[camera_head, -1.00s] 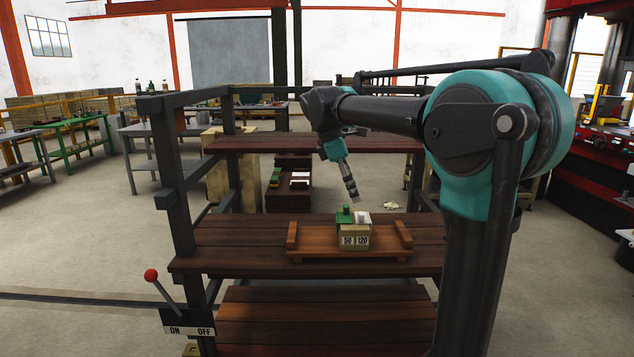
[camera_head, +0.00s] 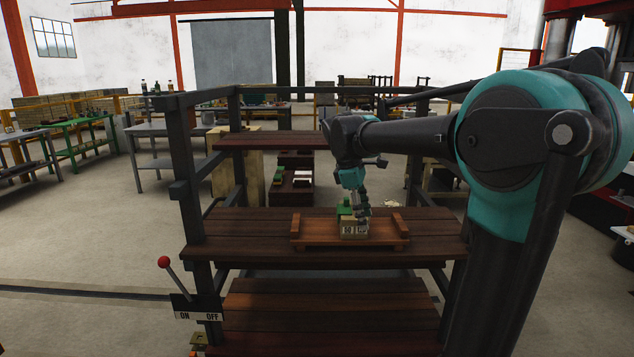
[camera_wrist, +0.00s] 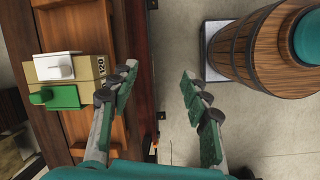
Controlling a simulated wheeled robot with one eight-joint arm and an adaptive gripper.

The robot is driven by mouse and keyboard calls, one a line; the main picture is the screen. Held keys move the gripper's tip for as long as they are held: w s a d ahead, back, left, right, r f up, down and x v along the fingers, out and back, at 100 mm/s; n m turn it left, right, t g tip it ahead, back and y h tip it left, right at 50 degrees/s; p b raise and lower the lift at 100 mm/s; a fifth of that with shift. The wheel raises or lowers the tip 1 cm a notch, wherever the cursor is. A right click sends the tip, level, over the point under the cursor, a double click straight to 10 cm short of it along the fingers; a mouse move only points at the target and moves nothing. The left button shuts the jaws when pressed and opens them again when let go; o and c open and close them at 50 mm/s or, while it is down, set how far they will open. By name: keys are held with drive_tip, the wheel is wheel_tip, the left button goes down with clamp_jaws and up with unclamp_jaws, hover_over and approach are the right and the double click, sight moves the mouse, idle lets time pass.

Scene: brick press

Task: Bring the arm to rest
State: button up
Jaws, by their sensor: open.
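My gripper (camera_head: 361,208) hangs from the teal wrist, pointing down in front of the tray on the shelf in the head view. In the wrist view my gripper (camera_wrist: 158,100) shows two fingers spread apart, with nothing between them. Its left finger is close to the tray's edge, and the floor shows through the gap. My arm reaches out level from the right side of the head view. Beside the gripper, a block labelled 50 and 120 (camera_head: 347,231) sits in the wooden tray (camera_head: 384,241). It carries a green piece (camera_wrist: 65,97) and a white piece (camera_wrist: 54,67) on top.
The dark wooden shelf rack (camera_head: 230,228) has posts and rails around the tray. A red-knobbed ON/OFF lever (camera_head: 164,262) stands at its front left. A wooden barrel (camera_wrist: 245,52) stands on a pale base at the right of the wrist view. Open floor lies left of the rack.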

drive_tip(key=s+d+f+m+t+y, duration=0.1)
drive_tip(key=s+d+f+m+t, duration=0.1)
drive_tip(key=s+f+m, duration=0.5)
drive_tip(key=s+d+f+m+t+y, duration=0.1)
drive_tip(key=s+d+f+m+y, duration=0.1)
drive_tip(key=s+d+f+m, duration=0.2)
drive_tip(key=s+f+m, duration=0.1)
drive_tip(key=s+f, duration=0.3)
drive_tip(key=f, duration=0.2)
drive_tip(key=s+f+m, duration=0.2)
drive_tip(key=s+f, duration=0.2)
drive_tip(key=f, duration=0.3)
drive_tip(key=shift+s+m+t, duration=0.25)
drive_tip(key=shift+m+t, duration=0.05)
drive_tip(key=shift+t, duration=0.1)
idle(1.2)
